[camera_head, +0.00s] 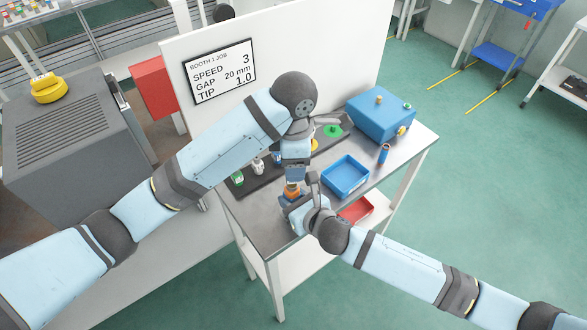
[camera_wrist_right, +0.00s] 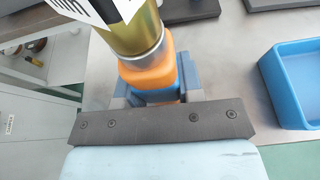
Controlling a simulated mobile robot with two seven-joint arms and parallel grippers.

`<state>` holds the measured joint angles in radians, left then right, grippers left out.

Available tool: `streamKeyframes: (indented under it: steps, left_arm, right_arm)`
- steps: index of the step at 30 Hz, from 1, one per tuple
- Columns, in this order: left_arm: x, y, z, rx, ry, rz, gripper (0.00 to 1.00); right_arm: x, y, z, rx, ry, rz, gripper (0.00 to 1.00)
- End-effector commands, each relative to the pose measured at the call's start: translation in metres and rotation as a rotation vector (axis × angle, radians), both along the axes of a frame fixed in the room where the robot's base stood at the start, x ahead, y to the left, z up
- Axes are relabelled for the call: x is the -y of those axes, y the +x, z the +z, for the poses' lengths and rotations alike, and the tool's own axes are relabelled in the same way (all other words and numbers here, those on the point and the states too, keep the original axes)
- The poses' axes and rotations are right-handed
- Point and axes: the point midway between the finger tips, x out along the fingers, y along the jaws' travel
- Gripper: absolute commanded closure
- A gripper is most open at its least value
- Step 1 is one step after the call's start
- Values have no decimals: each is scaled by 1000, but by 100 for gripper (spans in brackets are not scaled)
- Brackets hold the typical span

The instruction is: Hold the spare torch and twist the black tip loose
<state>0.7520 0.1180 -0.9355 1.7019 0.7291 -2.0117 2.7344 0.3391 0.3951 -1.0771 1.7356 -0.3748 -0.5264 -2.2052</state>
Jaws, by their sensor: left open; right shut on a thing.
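The spare torch seems to be the upright piece with an orange collar (camera_wrist_right: 147,72) and a gold barrel (camera_wrist_right: 133,34) in the right wrist view. Its orange part (camera_head: 292,189) shows small in the head view. My right gripper (camera_wrist_right: 153,85) is shut on the lower, orange part; in the head view this gripper (camera_head: 293,197) is low over the table's front. My left gripper (camera_head: 294,178) is open, pointing down right above the torch. Whether it touches the torch is unclear. I cannot make out the black tip; the torch's upper end is cut off or hidden.
A red bin (camera_head: 355,210) is on the shelf below. A white panel (camera_head: 300,40) stands behind.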

Motion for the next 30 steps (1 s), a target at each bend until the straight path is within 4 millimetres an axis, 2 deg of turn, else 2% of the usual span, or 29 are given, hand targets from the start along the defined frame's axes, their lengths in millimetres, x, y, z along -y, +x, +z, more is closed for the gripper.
streamKeyframes:
  steps: [1, 9, 13, 19, 23, 30]
  left_arm:
    - [-2, 3, 12, 9, 4, 1, 42]
    - [-1, 2, 58, 5, 3, 2, 42]
    - [-1, 1, 71, 4, 2, 2, 42]
    - [-2, 0, 77, 0, -5, -53, 42]
    - [-5, 0, 76, 0, -28, -219, 42]
    - [-11, 0, 73, 27, -92, -712, 42]
  right_arm:
    - [0, 0, 0, 0, 0, 0, 100]
    - [0, 0, 0, 0, 0, 0, 100]
    - [0, 0, 0, 0, 0, 0, 100]
    - [0, 0, 0, 0, 0, 0, 100]
    - [0, 0, 0, 0, 0, 0, 100]
    - [0, 0, 0, 0, 0, 0, 100]
